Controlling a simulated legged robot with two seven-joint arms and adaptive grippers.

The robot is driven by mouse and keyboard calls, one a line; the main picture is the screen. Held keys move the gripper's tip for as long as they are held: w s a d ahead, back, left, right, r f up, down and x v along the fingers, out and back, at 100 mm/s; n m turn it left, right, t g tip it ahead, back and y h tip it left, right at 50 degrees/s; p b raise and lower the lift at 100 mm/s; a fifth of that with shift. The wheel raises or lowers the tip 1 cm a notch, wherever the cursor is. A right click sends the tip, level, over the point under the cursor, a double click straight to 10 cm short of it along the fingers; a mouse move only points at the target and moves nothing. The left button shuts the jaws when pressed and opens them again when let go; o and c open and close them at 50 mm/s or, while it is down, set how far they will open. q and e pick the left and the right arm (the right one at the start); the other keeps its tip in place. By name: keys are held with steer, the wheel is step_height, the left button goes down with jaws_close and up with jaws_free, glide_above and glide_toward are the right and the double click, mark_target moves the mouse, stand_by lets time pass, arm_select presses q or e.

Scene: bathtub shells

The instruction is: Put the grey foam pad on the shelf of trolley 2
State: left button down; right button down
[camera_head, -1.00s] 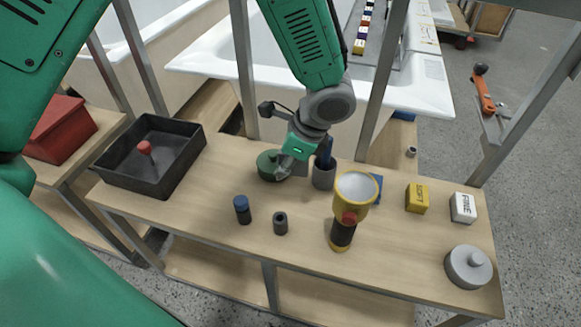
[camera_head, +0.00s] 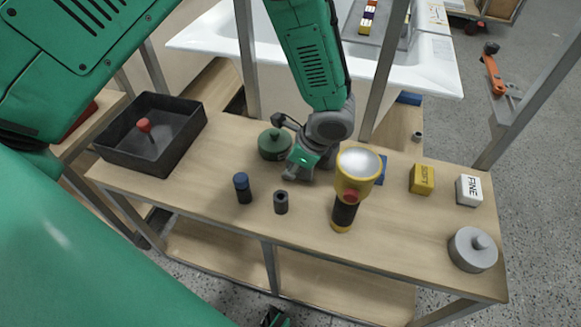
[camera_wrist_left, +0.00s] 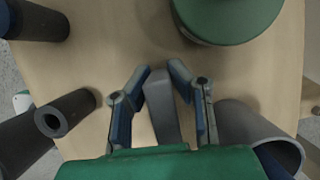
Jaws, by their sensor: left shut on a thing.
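My left gripper (camera_head: 296,176) is low over the wooden worktop, just in front of the green round pot (camera_head: 274,144). In the left wrist view its fingers (camera_wrist_left: 163,85) are closed on a narrow grey piece, which looks like the grey foam pad (camera_wrist_left: 162,112) seen edge-on. In the head view the pad is hard to make out at the fingertips. A dark and green part at the bottom edge of the head view may be my right gripper (camera_head: 275,318); its fingers do not show clearly. No trolley number is readable.
The bench (camera_head: 225,225) has a lower shelf (camera_head: 330,290) and upright posts. Nearby stand a blue-capped bottle (camera_head: 243,188), dark tube (camera_head: 281,202), grey cup (camera_wrist_left: 262,135) and yellow torch (camera_head: 345,205).

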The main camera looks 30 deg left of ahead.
arm_select(q)
steer(key=shift+d+f, duration=0.1)
steer(key=shift+d, duration=0.25)
steer(key=shift+f, duration=0.2)
steer(key=c, duration=1.5)
jaws_free()
steer(key=shift+s+a, duration=0.1)
steer(key=shift+s, duration=0.05)
steer(key=shift+a+f, duration=0.2)
steer(key=shift+a, duration=0.05)
steer(key=shift+d+r, duration=0.1)
steer(key=shift+r, duration=0.05)
